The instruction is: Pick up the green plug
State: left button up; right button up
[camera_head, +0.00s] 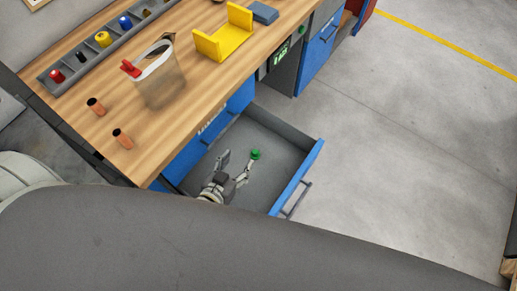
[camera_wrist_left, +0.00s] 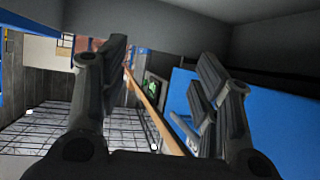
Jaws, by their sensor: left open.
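The small green plug (camera_head: 255,154) is at the open drawer (camera_head: 270,129) in the head view, above the drawer's grey floor. My left gripper (camera_head: 236,162) is open over the drawer, its two fingers spread apart. The plug is just beyond the tip of its right finger, not between the fingers; I cannot tell whether they touch. In the left wrist view the open fingers of my left gripper (camera_wrist_left: 164,75) frame an empty gap, and I cannot make out the plug there. My right gripper is not in view.
The wooden workbench (camera_head: 185,112) holds two copper pieces (camera_head: 122,138), a clear bag with a red clip (camera_head: 160,80), a yellow bracket (camera_head: 224,40) and a grey rack (camera_head: 85,58) of coloured parts. The drawer's blue front (camera_head: 298,178) stands to the right. The floor beyond is clear.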

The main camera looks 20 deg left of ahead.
aim_at(255, 152)
pick_arm(q)
jog(key=f+b, duration=0.1)
jog(key=f, duration=0.1)
jog(key=f+b, duration=0.1)
jog(key=b, duration=0.1)
jog(key=f+b, duration=0.2)
jog(key=shift+w+f, duration=0.3)
jog(key=shift+f, duration=0.05)
jog(key=shift+f+b, duration=0.45)
jog(key=shift+b, duration=0.15)
jog(key=x, duration=0.5)
jog(key=shift+w+d+f, duration=0.1)
jog(key=shift+w, duration=0.1)
jog(key=shift+d+x, duration=0.2)
jog(key=shift+x, duration=1.15)
jog(key=shift+d+x, duration=0.15)
jog(key=shift+x, duration=1.2)
jog(key=shift+s, duration=0.1)
jog(key=c, duration=0.8)
